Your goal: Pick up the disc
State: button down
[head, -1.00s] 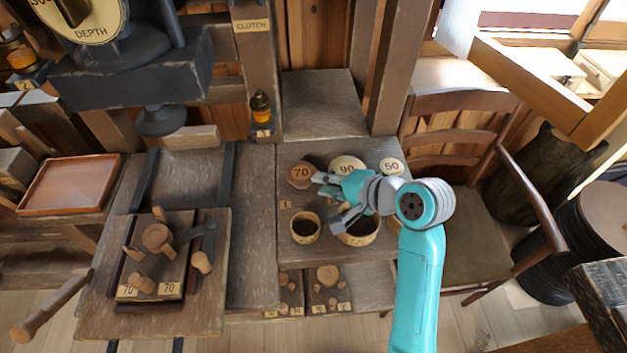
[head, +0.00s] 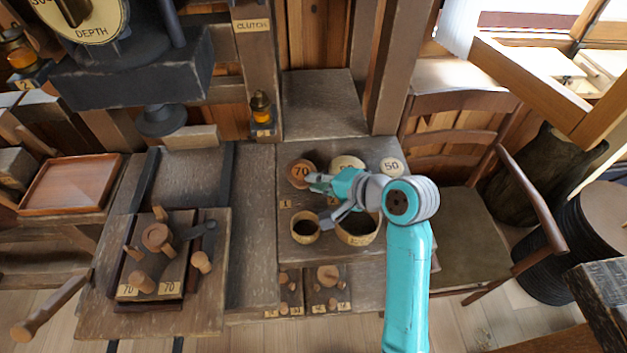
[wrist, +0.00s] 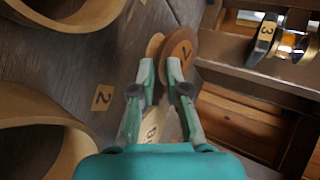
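A round brown disc marked 70 (head: 298,172) stands at the left of a row on the wooden side table. Beside it are a paler disc marked 90 (head: 347,161), partly hidden by my arm, and a small pale disc marked 50 (head: 391,167). My gripper (head: 316,185) is at the lower right edge of the 70 disc. In the wrist view, my gripper (wrist: 161,68) has its fingers apart, with the brown disc (wrist: 181,48) just at the fingertips. The right finger overlaps the disc's lower part. I cannot tell whether it touches.
Two round wooden cups, a smaller one (head: 305,238) and a larger one (head: 357,241), stand in front of the discs. A wooden chair (head: 465,235) is close on the right. A board with pegs (head: 155,265) lies on the left bench.

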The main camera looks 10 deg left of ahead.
jog(key=shift+r, duration=1.2)
jog(key=d+f+v, duration=0.1)
jog(key=f+v, duration=0.1)
jog(key=v, duration=1.2)
jog(key=shift+s+d, duration=0.35)
jog(key=shift+s, duration=0.1)
